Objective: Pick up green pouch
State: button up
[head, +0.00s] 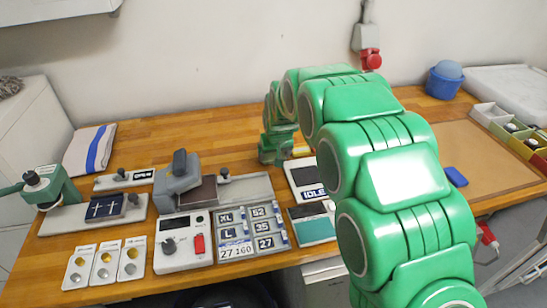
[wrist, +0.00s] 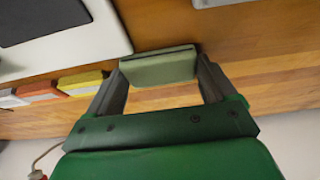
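The green pouch (wrist: 158,67) is a pale grey-green block-like item between the fingertips of my gripper (wrist: 160,72) in the wrist view. The two dark fingers stand wide apart, one at each end of the pouch. I see no clear gap at either end, but whether they press on it cannot be told. The wooden worktop lies behind the pouch; whether the pouch rests on it is unclear. In the head view my gripper (head: 276,150) is low over the back middle of the bench, and my green arm hides the pouch.
A white device with an IDLE display (head: 308,181) is right beside my gripper. A grey press-like device (head: 177,181) and a size panel (head: 251,229) stand left. A blue bucket (head: 444,84) and divided bins (head: 507,130) are right. Bare wood (head: 225,122) shows at the back.

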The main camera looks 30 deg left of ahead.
jog(key=shift+c, duration=0.7)
jog(key=shift+r, duration=0.1)
jog(key=shift+r, duration=0.2)
notch_tip(320, 180, up, 3)
jog(key=shift+f, duration=0.1)
jog(key=s+d+r, duration=0.9)
jog(key=s, duration=0.1)
jog(key=shift+s+d+r, duration=0.15)
jog(key=shift+d+r, duration=0.05)
jog(key=shift+r, duration=0.1)
